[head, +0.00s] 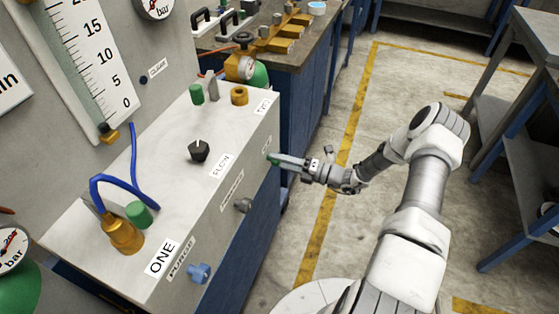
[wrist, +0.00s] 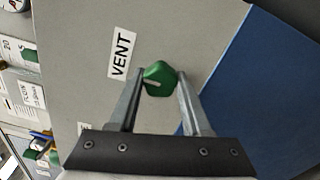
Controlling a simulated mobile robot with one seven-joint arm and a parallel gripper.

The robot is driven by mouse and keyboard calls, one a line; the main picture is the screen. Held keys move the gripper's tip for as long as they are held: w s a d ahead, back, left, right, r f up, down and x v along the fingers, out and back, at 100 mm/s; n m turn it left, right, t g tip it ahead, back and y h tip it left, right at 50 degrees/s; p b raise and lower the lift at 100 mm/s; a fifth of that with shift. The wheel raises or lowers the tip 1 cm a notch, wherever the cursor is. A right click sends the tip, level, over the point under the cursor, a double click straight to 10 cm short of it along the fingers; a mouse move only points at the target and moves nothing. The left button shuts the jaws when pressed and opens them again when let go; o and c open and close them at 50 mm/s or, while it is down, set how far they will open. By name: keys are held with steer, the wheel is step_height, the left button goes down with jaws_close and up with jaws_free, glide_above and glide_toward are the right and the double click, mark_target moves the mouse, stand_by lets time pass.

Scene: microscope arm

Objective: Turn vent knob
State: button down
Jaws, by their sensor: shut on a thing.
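The vent knob (wrist: 159,79) is a small green knob on the grey front face of the panel box, beside a white label reading VENT (wrist: 119,53). In the wrist view my gripper (wrist: 160,76) has one finger on each side of the knob and is shut on it. In the head view my gripper (head: 277,160) reaches the right end of the box's front face from the right. Only a bit of green of the knob (head: 270,157) shows there, the rest hidden by the fingers.
The box (head: 165,165) also carries a black FLOW knob (head: 199,150), a grey knob (head: 243,205) and a blue PURGE knob (head: 199,273) on its front. A blue hose (head: 133,170) loops at the left. The floor (head: 330,110) to the right is open up to a blue-legged table (head: 520,130).

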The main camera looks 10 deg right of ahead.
steer(key=shift+c, duration=1.8)
jaws_free()
steer(key=p+v, duration=0.1)
steer(key=v, duration=1.6)
steer(key=shift+s+d, duration=0.2)
